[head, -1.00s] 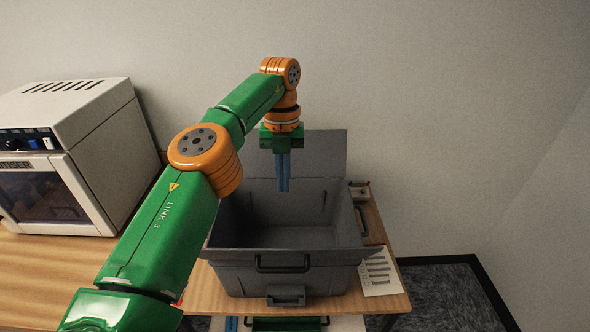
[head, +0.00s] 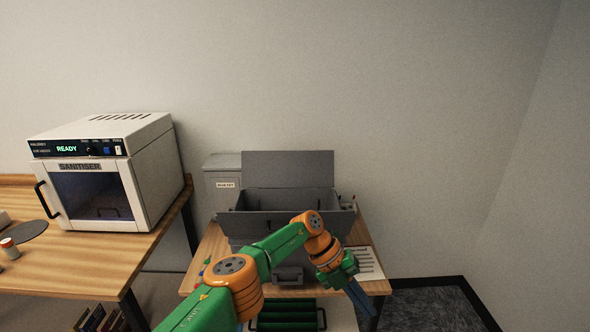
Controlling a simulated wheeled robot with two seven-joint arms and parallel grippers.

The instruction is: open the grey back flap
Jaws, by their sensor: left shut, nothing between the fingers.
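The grey back flap (head: 288,168) stands up along the rear edge of the grey box (head: 255,223), raised away from the box's opening. The box sits on a wooden table, and my left arm covers part of its front. My left gripper (head: 360,300) has blue fingers, shut with nothing between them. It points down at the front right of the box, lower in the picture and clear of the flap. My right gripper is not in view.
A white sanitiser (head: 105,170) stands on the wooden counter to the left. A grey bin (head: 222,185) is behind the box. A printed sheet (head: 367,262) lies on the table's right side. A green tray (head: 288,315) is below the front edge.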

